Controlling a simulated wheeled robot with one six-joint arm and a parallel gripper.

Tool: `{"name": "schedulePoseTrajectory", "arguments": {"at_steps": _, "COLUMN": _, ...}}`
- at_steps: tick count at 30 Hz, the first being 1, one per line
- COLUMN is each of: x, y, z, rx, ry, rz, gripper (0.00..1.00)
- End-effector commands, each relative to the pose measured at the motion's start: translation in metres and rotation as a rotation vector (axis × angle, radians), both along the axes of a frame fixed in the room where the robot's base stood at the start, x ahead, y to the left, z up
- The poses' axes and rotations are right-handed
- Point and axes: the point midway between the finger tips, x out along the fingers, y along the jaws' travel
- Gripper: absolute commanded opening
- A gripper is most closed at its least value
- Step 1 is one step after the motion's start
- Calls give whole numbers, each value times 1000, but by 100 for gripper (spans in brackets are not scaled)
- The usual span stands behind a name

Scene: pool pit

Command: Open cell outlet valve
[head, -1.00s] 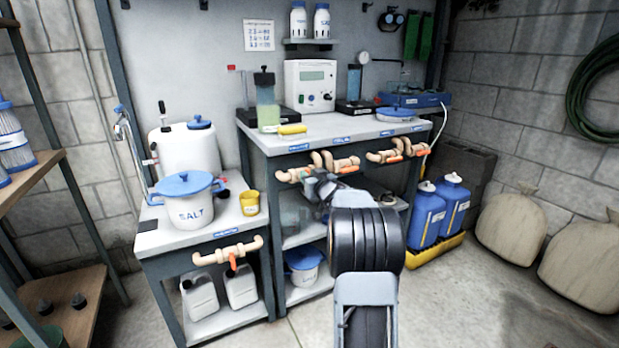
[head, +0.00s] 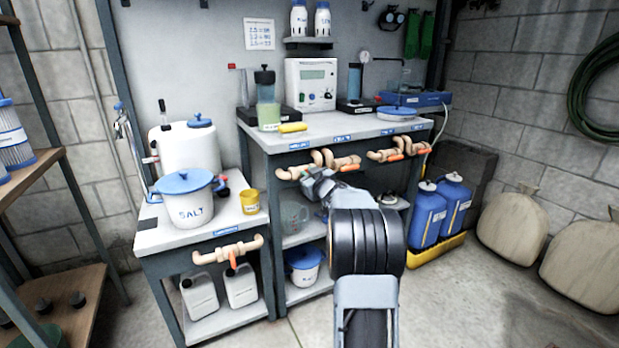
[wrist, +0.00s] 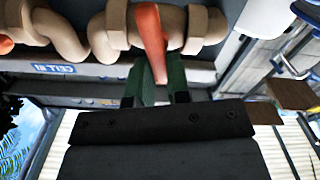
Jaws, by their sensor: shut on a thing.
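Under the front edge of the bench run beige pipes with orange-handled valves: a left group (head: 324,163) and a right group (head: 397,151). My gripper (wrist: 160,88) is at the left group; in the head view its fingertips are hard to make out. In the wrist view its green fingers are shut on an orange valve handle (wrist: 151,38). That handle points across the beige pipe (wrist: 108,27). Part of another orange handle (wrist: 5,44) shows at the left edge. A blue label is on the bench edge above, upside down in the wrist view and not clearly readable.
The bench top (head: 345,125) carries a controller box (head: 311,85). A lower side table at left holds a salt tub (head: 190,206) and has its own piped valve (head: 229,252). Blue jugs (head: 427,213) stand in a yellow tray at right. Bare floor shows in front.

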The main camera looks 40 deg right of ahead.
Motion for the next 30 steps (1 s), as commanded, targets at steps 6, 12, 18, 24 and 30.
{"name": "schedulePoseTrajectory", "arguments": {"at_steps": 6, "x": 1, "y": 4, "z": -4, "rx": -206, "ry": 27, "rz": 0, "gripper": 0}}
{"name": "schedulePoseTrajectory", "arguments": {"at_steps": 12, "x": 1, "y": 7, "z": -7, "rx": -396, "ry": 54, "rz": 1, "gripper": 0}}
{"name": "schedulePoseTrajectory", "arguments": {"at_steps": 18, "x": 1, "y": 9, "z": -9, "rx": -585, "ry": 79, "rz": 0, "gripper": 0}}
{"name": "schedulePoseTrajectory", "arguments": {"at_steps": 24, "x": 1, "y": 11, "z": -12, "rx": -772, "ry": 106, "rz": 0, "gripper": 0}}
{"name": "schedulePoseTrajectory", "arguments": {"at_steps": 30, "x": 2, "y": 13, "z": -15, "rx": -948, "ry": 130, "rz": 0, "gripper": 0}}
